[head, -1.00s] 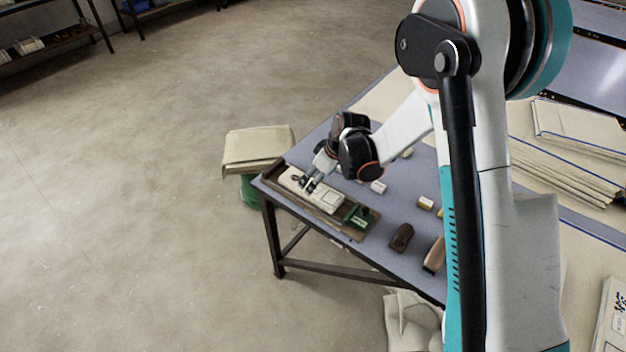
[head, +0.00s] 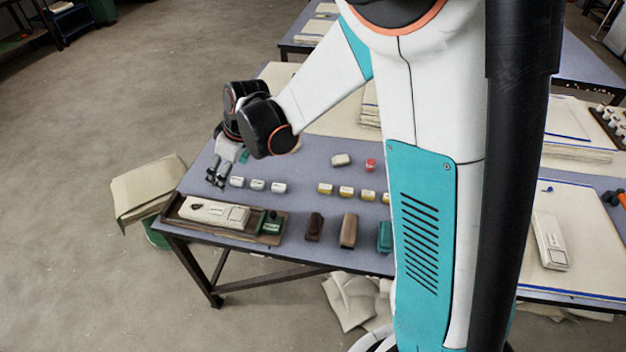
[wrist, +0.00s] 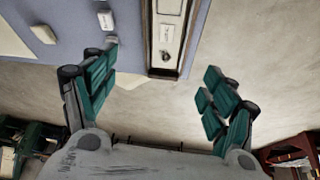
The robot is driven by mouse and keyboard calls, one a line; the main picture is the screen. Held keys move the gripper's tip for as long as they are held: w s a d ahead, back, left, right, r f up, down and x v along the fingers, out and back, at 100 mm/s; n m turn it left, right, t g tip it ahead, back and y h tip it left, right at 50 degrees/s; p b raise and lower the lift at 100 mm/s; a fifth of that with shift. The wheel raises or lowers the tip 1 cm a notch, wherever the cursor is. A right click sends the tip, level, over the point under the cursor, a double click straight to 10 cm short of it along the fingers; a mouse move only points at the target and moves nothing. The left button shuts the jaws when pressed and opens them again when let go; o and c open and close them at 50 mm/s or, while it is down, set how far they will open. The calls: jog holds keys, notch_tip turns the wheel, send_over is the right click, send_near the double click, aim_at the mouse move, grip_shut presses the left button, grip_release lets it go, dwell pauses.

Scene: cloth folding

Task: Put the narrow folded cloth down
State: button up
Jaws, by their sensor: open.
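The narrow folded cloth (head: 213,213) is a cream strip with a dark oval mark at its left end. It lies flat in a brown wooden tray (head: 256,237) at the table's near left corner. It also shows at the top of the wrist view (wrist: 169,22), with a white label. My gripper (head: 216,183) is open and empty. In the head view it is just behind the cloth, apart from it. In the wrist view my green-padded fingers (wrist: 160,72) are spread wide with nothing between them.
A small green item (head: 270,222) sits in the tray's right end. Several small labelled blocks (head: 258,185) stand in a row behind the tray. Brushes (head: 349,231) lie to its right. A green bin with cloth (head: 147,188) stands left of the table.

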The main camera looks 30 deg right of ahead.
jog(key=s+d+r+m+t+h, duration=0.1)
jog(key=s+d+r, duration=0.3)
jog(key=s, duration=0.4)
jog(key=s+d+r+m+t+h, duration=0.1)
jog(key=s+d+r+m, duration=0.3)
jog(key=s, duration=0.4)
jog(key=s+d+r+m+t, duration=0.1)
jog(key=s+d+r+m, duration=0.2)
jog(key=s, duration=0.6)
notch_tip(320, 180, up, 2)
jog(key=shift+d+r+t+h, duration=0.15)
jog(key=shift+d+t+h, duration=0.2)
jog(key=shift+d, duration=0.4)
